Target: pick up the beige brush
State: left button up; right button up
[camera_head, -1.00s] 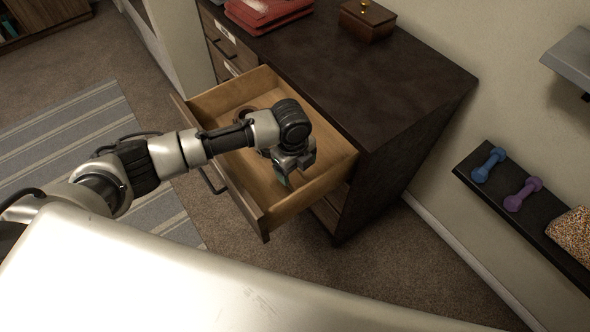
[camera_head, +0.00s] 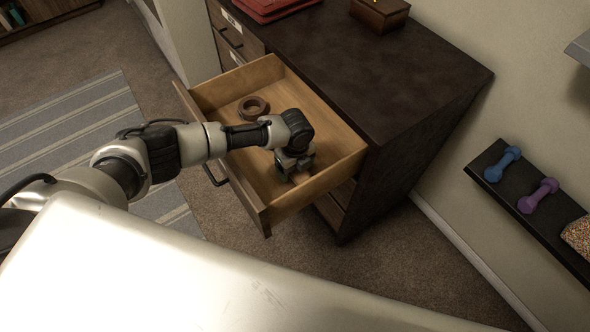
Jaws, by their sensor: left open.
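An open wooden drawer (camera_head: 335,172) sticks out of the dark dresser. My left arm reaches in over its front, and my left gripper (camera_head: 293,176) points down inside the drawer, low near its right end. It is open, but its fingertips are small and partly hidden by the wrist. I cannot make out a beige brush; the gripper and wrist cover part of the drawer floor. My right gripper is not in view.
A brown ring-shaped roll (camera_head: 254,108) lies in the drawer, left of the gripper. The dresser top (camera_head: 385,75) holds red folders (camera_head: 272,8) and a wooden box (camera_head: 380,14). A wall shelf (camera_head: 512,180) holds blue and purple dumbbells.

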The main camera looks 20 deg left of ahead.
pick_arm(q)
jog(key=shift+f, duration=0.55)
jog(key=c, duration=1)
notch_tip(320, 180, up, 10)
jog(key=shift+r+p, duration=0.1)
jog(key=shift+p, duration=0.5)
jog(key=shift+c, duration=0.2)
